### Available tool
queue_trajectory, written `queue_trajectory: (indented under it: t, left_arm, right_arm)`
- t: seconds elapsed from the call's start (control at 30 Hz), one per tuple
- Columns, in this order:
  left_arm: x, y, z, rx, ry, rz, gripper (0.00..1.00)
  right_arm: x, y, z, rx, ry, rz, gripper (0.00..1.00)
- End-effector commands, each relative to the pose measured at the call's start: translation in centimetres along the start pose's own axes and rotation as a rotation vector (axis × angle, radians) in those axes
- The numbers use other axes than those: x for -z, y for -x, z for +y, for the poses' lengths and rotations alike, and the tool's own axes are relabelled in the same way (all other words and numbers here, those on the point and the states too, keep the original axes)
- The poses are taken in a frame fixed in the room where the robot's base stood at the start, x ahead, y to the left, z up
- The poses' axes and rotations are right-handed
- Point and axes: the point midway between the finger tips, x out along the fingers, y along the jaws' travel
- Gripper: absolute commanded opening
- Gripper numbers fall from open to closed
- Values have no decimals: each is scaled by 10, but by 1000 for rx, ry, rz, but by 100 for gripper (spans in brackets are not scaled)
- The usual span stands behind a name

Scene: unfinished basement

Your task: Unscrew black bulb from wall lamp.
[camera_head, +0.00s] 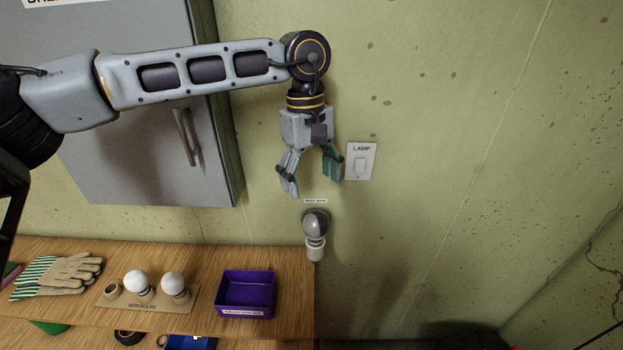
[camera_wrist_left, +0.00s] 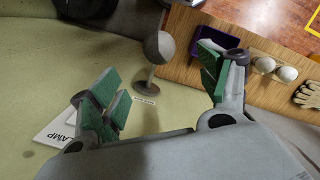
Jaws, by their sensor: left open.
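In the left wrist view the bulb (camera_wrist_left: 160,47) shows ahead, between and beyond the fingers. My left gripper (camera_head: 310,180) is open and empty, pointing down above the bulb and apart from it. In the left wrist view its green-padded fingers (camera_wrist_left: 165,95) are spread wide. My right gripper is not in view.
A lamp switch (camera_head: 361,162) is right of my left gripper. On the wooden bench (camera_head: 205,262) are a purple bin (camera_head: 245,292), a holder (camera_head: 150,306) with two white bulbs and an empty place, and striped gloves (camera_head: 58,274). A grey cabinet (camera_head: 110,170) hangs at left.

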Motion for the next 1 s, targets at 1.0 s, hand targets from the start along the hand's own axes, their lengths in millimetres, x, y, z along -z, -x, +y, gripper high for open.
queue_trajectory:
  t: [1.0]
  left_arm:
    - [0, -89, 0, 2, 1, 0, 77]
  right_arm:
    - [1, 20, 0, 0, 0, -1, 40]
